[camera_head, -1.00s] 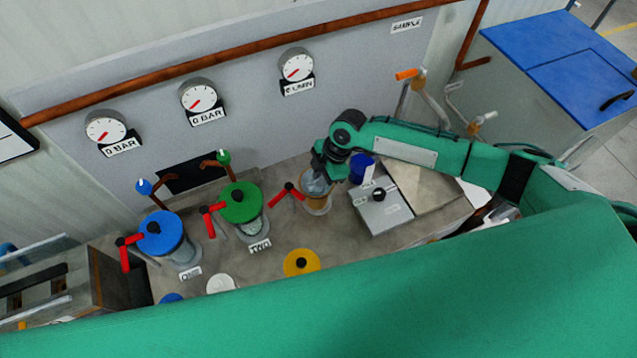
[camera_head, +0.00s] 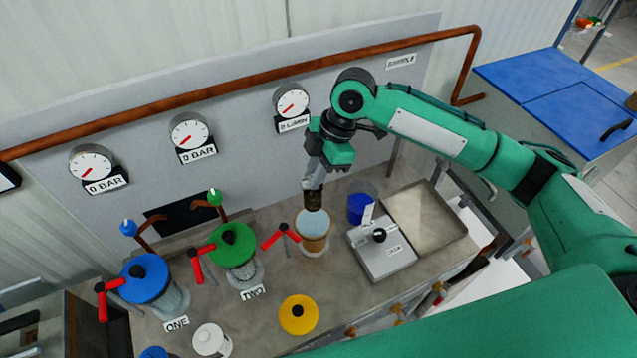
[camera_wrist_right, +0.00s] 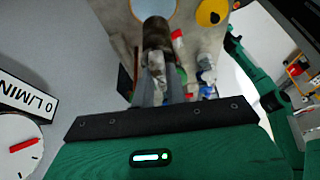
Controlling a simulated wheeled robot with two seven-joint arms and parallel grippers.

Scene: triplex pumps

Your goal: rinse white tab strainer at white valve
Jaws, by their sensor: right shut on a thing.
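My right gripper (camera_head: 314,180) is shut on a dark, brown-stained cylindrical strainer (camera_head: 313,200). It holds the strainer upright just above the open third housing (camera_head: 313,243), which has a pale blue inside. In the right wrist view the strainer (camera_wrist_right: 156,34) hangs from the fingers, with a whitish part (camera_wrist_right: 156,64) between them that may be its tab. The pale opening of the housing (camera_wrist_right: 153,8) shows beyond it. The white valve cannot be made out in the current views; my right arm covers the area at the back right. My left gripper is not in view.
Lidded blue (camera_head: 147,278) and green (camera_head: 232,243) housings with red handles stand to the left. A yellow lid (camera_head: 298,314) and a white lid (camera_head: 209,339) lie in front. A grey box (camera_head: 385,258), a blue cup (camera_head: 361,208) and a shallow basin (camera_head: 425,222) are to the right.

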